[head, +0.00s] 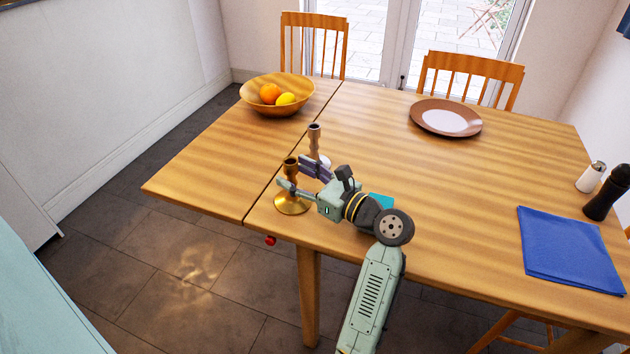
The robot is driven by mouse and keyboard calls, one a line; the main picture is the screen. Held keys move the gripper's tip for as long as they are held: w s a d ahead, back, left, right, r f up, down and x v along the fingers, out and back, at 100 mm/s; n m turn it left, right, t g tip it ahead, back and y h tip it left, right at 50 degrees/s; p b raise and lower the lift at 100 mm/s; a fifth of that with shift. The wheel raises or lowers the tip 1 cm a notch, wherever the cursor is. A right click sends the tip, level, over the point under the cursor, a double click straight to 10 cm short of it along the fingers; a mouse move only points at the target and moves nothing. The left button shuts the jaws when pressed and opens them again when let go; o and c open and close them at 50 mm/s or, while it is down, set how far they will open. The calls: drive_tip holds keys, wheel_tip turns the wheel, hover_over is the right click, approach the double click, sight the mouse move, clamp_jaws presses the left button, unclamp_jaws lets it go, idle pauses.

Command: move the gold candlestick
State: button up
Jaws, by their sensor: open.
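The gold candlestick (291,202) stands upright on the wooden table (430,185), near its front left edge. It has a round base and a darker cup at the top. My gripper (293,174) is open at the candlestick's stem height. One finger reaches close to the stem and the other is just behind and to the right. Whether the fingers touch the stem cannot be told. A second candlestick, silvery with a brown top (314,140), stands just behind, partly hidden by my gripper.
A wooden bowl with fruit (256,98) is at the back left. A brown-rimmed plate (419,118) lies at the back. A blue cloth (570,250), a white shaker (590,178) and a dark mill (606,192) are at the right. A cyan item (381,200) lies partly hidden by my arm.

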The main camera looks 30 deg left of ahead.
drive_tip(key=shift+w+a, duration=0.1)
drive_tip(key=shift+a, duration=0.9)
drive_tip(key=shift+c, duration=0.6)
clamp_jaws()
drive_tip(key=shift+w+a+p, duration=0.35)
drive_tip(key=shift+a+p, duration=0.25)
drive_tip(key=shift+a, duration=1.8)
drive_tip(key=shift+w+a+p, duration=0.4)
drive_tip(key=shift+a+p, duration=0.2)
drive_tip(key=shift+a, duration=1.75)
drive_tip(key=shift+w+a+p, duration=0.35)
drive_tip(key=shift+a+p, duration=0.25)
drive_tip(key=shift+a, duration=1.8)
drive_tip(key=shift+w+a+r+b, duration=0.15)
drive_tip(key=shift+w+a, duration=0.15)
drive_tip(key=shift+a, duration=1.65)
drive_tip(key=shift+w+a+f+b, duration=0.1)
drive_tip(key=shift+w+a+b, duration=0.15)
drive_tip(key=shift+a, duration=1.7)
drive_tip(key=shift+w+a+r+b, duration=0.1)
drive_tip(key=shift+w+a, duration=0.25)
drive_tip(key=shift+a, duration=1.6)
